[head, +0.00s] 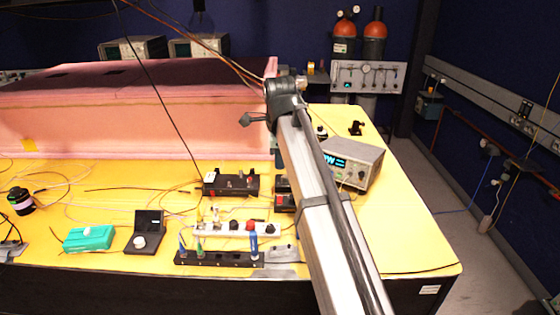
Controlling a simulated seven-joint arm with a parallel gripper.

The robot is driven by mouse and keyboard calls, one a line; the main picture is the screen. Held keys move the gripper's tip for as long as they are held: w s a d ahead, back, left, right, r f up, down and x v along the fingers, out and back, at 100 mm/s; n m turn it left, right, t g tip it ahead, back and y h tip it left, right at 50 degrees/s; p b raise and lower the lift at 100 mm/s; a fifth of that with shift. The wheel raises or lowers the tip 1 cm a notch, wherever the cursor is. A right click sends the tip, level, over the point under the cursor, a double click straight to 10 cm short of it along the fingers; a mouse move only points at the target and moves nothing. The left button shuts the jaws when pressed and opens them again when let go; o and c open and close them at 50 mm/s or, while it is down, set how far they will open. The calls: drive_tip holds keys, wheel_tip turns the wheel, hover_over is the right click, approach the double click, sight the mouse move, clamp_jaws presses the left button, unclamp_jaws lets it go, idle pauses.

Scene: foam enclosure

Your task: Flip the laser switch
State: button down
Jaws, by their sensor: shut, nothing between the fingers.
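I cannot make out the laser switch for certain in the head view. A grey instrument box (368,155) with a lit blue display and small front controls stands on the right part of the yellow bench. A black box (231,184) with small controls stands left of it, near the middle. A second dark box (284,193) with red parts is beside it, partly hidden. The position of any switch lever is too small to read.
A white power strip (237,229) and a black rack of tools (218,259) lie at the bench's front. A teal box (90,238) and thin loose cables lie to the left. A pink foam enclosure (130,105) fills the back left. The bench's right corner is clear.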

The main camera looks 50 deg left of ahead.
drive_tip(key=shift+w+a+r, duration=0.1)
drive_tip(key=shift+w+a, duration=0.35)
drive_tip(key=shift+a, duration=0.05)
approach(280, 198)
drive_tip(key=f, duration=0.2)
drive_tip(key=w+a+f, duration=0.1)
drive_tip(key=f, duration=0.3)
drive_tip(key=shift+w+a+f, duration=0.15)
drive_tip(key=shift+f, duration=0.15)
drive_tip(key=shift+w+f, duration=0.1)
drive_tip(key=shift+f, duration=0.1)
idle(0.3)
